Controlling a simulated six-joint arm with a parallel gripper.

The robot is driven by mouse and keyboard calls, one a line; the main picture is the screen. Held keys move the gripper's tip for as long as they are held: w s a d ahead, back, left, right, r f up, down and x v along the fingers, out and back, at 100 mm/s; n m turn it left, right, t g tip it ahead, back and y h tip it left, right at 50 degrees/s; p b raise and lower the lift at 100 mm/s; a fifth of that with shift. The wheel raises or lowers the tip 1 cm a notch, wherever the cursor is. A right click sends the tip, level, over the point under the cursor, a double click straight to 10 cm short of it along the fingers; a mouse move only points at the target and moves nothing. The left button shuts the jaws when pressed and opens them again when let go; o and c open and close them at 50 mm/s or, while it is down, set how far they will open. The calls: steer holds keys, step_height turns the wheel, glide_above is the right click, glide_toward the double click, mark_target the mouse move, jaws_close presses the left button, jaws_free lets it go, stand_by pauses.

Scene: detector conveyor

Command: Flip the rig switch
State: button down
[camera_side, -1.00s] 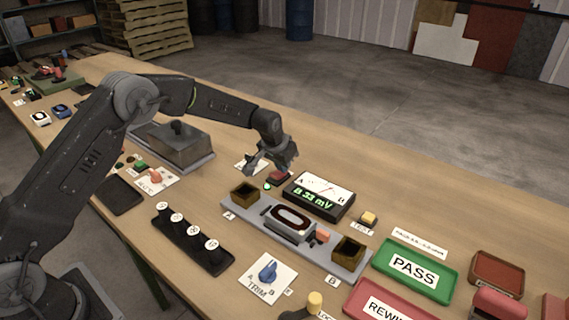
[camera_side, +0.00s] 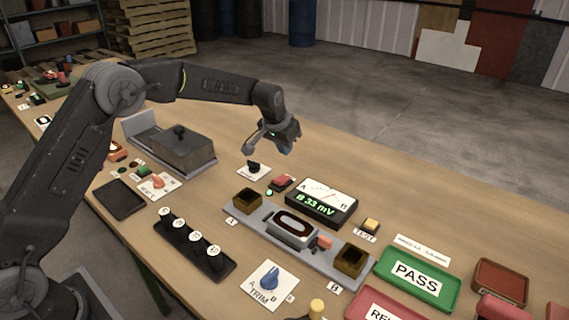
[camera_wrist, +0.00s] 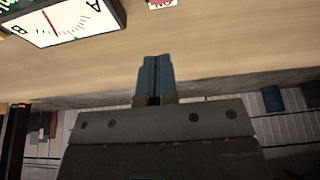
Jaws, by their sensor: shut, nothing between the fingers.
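A small red switch (camera_side: 282,183) sits on the bench behind the left end of the meter, with a lit green lamp (camera_side: 269,192) beside it. In the wrist view, part of a red piece with an "ON" label (camera_wrist: 162,4) shows at the top edge. My gripper (camera_side: 288,149) is above the bench, higher than the red switch and apart from it. Its two fingers (camera_wrist: 154,68) are together in the wrist view with nothing between them.
A meter (camera_side: 321,203) reading 8.33 mV stands in front of the switch; its dial also shows in the wrist view (camera_wrist: 70,17). A black knob on a white plate (camera_side: 254,169) is close by to the left. A grey box (camera_side: 185,148) stands further left. Bench to the right rear is clear.

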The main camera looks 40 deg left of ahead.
step_height(320, 180, up, 6)
stand_by(0.5)
